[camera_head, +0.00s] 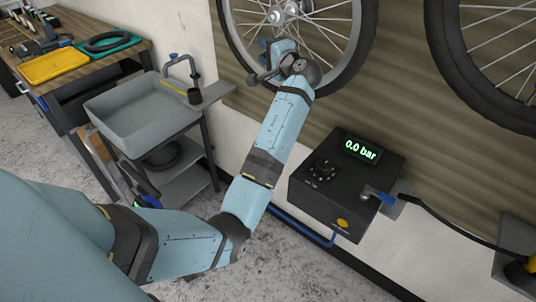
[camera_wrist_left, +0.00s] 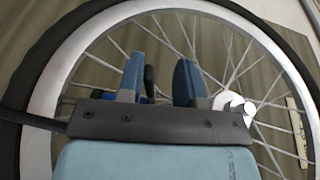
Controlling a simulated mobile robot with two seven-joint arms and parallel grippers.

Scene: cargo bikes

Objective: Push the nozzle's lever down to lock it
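My left gripper (camera_head: 275,48) is raised in front of the lower part of the bicycle wheel (camera_head: 352,68) on the wall. In the left wrist view its two blue fingers (camera_wrist_left: 160,80) stand apart, with a gap between them. A small black part (camera_wrist_left: 149,80) shows in that gap, close to the left finger. A blue part (camera_wrist_left: 98,93) shows behind and left of the fingers. These may be the nozzle and its lever, but they are partly hidden and I cannot tell the lever's position. My right gripper is out of view.
A black pump box (camera_head: 335,185) on the wall reads 0.0 bar and has a blue-handled valve (camera_head: 378,195) with a black hose (camera_head: 455,230). A grey sink (camera_head: 150,105) and a workbench (camera_head: 65,80) stand left. A second wheel (camera_head: 490,100) hangs right.

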